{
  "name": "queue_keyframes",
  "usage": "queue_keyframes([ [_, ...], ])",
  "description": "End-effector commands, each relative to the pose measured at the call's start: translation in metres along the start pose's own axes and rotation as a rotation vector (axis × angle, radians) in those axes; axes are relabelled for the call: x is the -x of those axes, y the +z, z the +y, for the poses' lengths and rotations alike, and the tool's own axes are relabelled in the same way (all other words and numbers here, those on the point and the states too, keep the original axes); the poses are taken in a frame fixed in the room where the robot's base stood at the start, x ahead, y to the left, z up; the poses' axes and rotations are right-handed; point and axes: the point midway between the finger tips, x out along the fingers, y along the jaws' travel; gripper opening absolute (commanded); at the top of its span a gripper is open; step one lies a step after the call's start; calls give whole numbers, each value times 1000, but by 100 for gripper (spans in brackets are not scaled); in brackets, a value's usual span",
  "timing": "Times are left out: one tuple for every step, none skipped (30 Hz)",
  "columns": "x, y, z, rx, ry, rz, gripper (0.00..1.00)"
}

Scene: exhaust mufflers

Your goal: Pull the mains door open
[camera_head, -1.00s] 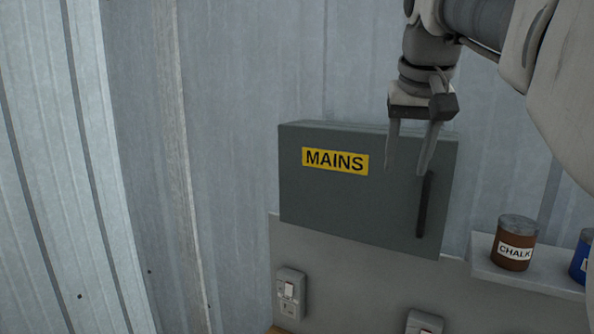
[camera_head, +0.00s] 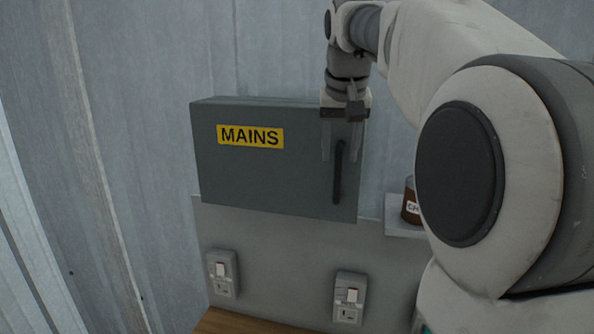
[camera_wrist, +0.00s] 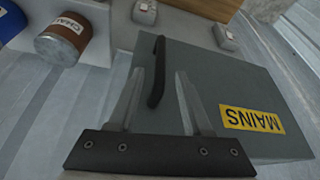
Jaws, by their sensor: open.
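The grey mains box with its shut door (camera_head: 270,175) hangs on the wall and bears a yellow MAINS label (camera_head: 250,136). A dark vertical bar handle (camera_head: 338,175) is near the door's right edge. My gripper (camera_head: 341,155) is in front of the upper end of the handle, fingers pointing down. In the wrist view my gripper (camera_wrist: 158,95) is open, with the handle (camera_wrist: 157,72) showing between and beyond its two fingers. I cannot tell whether a finger touches the handle.
A brown chalk tin (camera_head: 409,205) stands on a small shelf (camera_head: 400,229) to the right, partly hidden by my arm. Two switched sockets, left (camera_head: 222,272) and right (camera_head: 350,297), are on the panel below the box. The wall left of the box is clear.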

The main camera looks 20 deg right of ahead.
Motion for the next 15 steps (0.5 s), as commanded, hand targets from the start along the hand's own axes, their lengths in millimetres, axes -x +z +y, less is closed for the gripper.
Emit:
queue_keyframes([
  [-12,1,0,0,0,-4,50],
  [-17,1,0,0,0,-4,50],
  [-24,1,0,0,0,-3,50],
  [-28,1,0,0,0,-3,50],
  [-32,0,0,0,0,-2,50],
  [-38,0,0,-1,1,-3,50],
  [-41,0,0,-1,1,-2,50],
  [-44,0,0,-1,1,-1,50],
  [-47,0,0,-1,1,-1,50],
  [-49,0,0,0,1,-1,50],
  [-50,0,0,0,1,-1,50],
  [-52,0,0,0,1,0,50],
  [-53,0,0,0,1,0,50],
  [-53,0,0,0,0,1,50],
  [-53,0,0,1,0,1,50],
])
